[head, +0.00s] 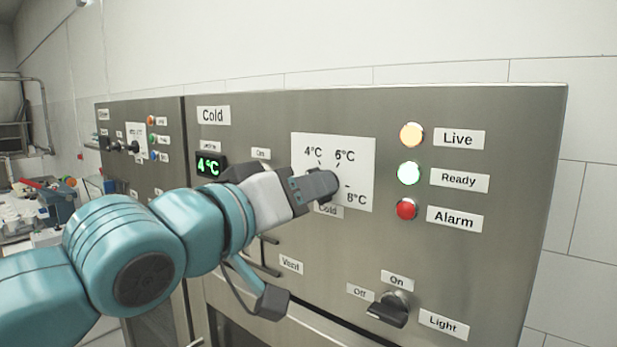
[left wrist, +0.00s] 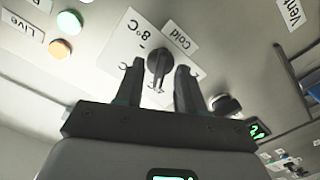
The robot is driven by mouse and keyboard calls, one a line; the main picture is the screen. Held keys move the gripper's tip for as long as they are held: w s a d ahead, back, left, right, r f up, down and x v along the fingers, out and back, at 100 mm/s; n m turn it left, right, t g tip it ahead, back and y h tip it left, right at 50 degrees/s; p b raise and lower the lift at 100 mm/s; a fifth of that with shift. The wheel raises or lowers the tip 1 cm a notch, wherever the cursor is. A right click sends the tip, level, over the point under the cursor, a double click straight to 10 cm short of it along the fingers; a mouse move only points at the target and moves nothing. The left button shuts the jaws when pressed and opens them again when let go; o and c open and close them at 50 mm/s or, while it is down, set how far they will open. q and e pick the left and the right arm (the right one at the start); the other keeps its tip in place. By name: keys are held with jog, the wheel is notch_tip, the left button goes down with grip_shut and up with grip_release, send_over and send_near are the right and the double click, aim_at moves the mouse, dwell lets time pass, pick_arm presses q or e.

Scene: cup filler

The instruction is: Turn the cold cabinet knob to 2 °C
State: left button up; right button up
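The cold cabinet dial is a white card (head: 361,147) marked 4°C, 6°C and 8°C, with a "Cold" label (head: 328,211) below. My left gripper (head: 325,186) is in front of the dial and hides most of its knob in the head view. In the left wrist view the dark knob (left wrist: 158,62) sits between the two fingers of my left gripper (left wrist: 158,82). The fingers are open, with gaps on both sides of the knob. The 2°C mark is hidden in the head view. The green display (head: 209,165) reads 4°C. My right gripper is not in view.
An orange Live lamp (head: 411,135), a lit green Ready lamp (head: 408,173) and a red Alarm lamp (head: 406,209) are right of the dial. The Light switch knob (head: 390,309) is below. Another panel with small knobs (head: 132,147) is at the left.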

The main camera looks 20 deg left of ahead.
pick_arm(q)
jog(key=shift+w, duration=0.1)
jog(key=shift+w+d, duration=0.1)
jog(key=shift+w, duration=0.1)
grip_shut()
jog(key=shift+n+b, duration=4.15)
jog(key=shift+n, duration=1.75)
